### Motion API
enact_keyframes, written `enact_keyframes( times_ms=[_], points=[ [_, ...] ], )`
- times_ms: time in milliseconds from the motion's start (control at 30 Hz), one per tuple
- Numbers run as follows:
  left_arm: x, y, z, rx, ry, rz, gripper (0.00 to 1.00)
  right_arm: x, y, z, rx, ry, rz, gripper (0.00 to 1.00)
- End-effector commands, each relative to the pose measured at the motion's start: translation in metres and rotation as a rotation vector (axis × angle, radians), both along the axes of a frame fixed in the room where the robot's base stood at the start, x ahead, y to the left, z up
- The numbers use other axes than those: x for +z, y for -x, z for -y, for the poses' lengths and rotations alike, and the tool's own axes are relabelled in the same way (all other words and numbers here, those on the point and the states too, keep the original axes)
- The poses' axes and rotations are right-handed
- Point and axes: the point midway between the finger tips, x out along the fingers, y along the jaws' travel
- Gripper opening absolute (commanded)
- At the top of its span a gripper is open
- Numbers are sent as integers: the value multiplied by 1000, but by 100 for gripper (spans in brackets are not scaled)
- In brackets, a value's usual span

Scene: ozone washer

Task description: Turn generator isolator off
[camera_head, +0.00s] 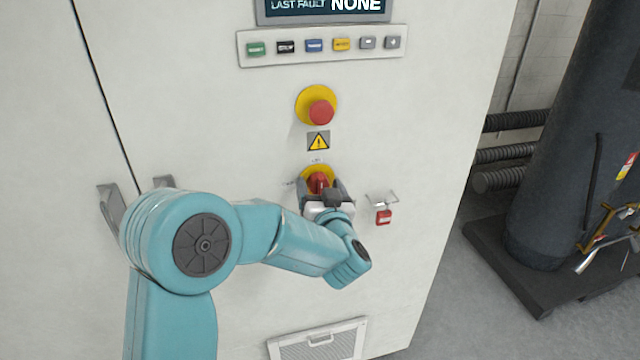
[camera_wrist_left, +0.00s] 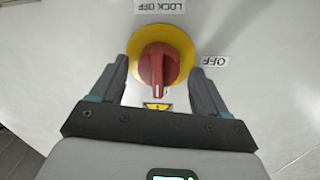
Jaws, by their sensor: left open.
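The generator isolator is a red rotary knob (camera_head: 319,182) on a round yellow plate, set in the pale cabinet front below a warning triangle label. In the left wrist view the red knob (camera_wrist_left: 157,70) sits on its yellow plate (camera_wrist_left: 188,48), with its grip bar and white mark running up and down the picture. An "OFF" label (camera_wrist_left: 215,61) is on the right there, and a "LOCK OFF" label (camera_wrist_left: 160,6) is at the top, both upside down. My left gripper (camera_wrist_left: 158,82) is open, one finger on each side of the knob. Finger contact cannot be told. My right gripper is not in view.
A red emergency button (camera_head: 321,111) on a yellow base sits above the isolator. A row of coloured buttons (camera_head: 314,46) and a display (camera_head: 325,7) are higher up. A small red padlock (camera_head: 383,217) hangs right of my gripper. A dark tank (camera_head: 555,150) stands at the right.

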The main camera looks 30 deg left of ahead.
Motion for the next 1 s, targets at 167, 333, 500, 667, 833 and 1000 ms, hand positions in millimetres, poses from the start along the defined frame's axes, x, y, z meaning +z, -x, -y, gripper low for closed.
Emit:
enact_keyframes(
  times_ms=[167, 333, 500, 667, 833, 1000],
  points=[
    [-1, -1, -2, 0, 0, 0, 75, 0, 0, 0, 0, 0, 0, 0],
    [0, -1, -1, 0, 0, 0, 56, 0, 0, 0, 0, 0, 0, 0],
    [0, -1, -1, 0, 0, 0, 19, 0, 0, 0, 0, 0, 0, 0],
    [-1, -1, -1, 0, 5, 6, 19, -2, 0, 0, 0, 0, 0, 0],
    [-3, -1, -1, 0, 35, 44, 19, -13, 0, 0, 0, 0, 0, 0],
    [-6, -1, -1, -1, 101, 123, 19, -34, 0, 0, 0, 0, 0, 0]
  ],
)
